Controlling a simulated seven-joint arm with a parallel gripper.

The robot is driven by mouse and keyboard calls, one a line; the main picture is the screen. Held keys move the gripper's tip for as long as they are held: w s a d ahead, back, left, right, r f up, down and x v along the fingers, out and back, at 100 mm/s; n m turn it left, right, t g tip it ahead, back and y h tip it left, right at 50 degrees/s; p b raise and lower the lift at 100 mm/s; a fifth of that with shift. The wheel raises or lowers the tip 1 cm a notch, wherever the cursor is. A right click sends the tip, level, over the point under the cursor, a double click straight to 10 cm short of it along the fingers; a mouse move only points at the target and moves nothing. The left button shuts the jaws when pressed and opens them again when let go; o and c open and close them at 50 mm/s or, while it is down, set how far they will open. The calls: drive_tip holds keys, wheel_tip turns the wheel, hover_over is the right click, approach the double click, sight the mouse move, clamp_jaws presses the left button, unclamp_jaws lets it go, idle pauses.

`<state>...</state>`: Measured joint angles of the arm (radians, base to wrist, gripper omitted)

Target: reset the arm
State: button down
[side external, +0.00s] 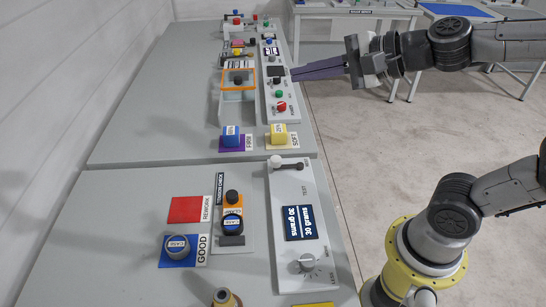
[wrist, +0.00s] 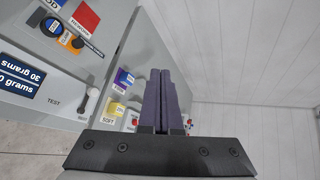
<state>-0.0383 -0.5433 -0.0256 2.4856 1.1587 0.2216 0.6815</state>
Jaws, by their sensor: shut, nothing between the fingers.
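My gripper (side external: 292,74) is shut and empty. In the side external view it is raised over the right edge of the far panel, its long dark fingers pointing left. In the wrist view the two fingers of my gripper (wrist: 160,72) lie together and point away, toward the white wall and the bench. The fingers cover part of the far bench in the wrist view.
Blue (side external: 231,135) and yellow (side external: 278,134) blocks stand on the far bench. Open floor (side external: 345,135) lies right.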

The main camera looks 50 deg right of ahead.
drive_tip(key=s+d+f+n+g+h, duration=0.1)
drive_tip(key=s+d+f+n+g, duration=0.1)
drive_tip(key=s+n, duration=0.5)
drive_tip(key=s+d+f+n+g+h, duration=0.2)
drive_tip(key=s+f+n+g, duration=0.3)
drive_tip(key=n, duration=0.7)
wheel_tip(320, 180, down, 2)
drive_tip(key=shift+s+d+f, duration=0.25)
drive_tip(key=shift+s+d, duration=0.6)
drive_tip(key=shift+s, duration=0.3)
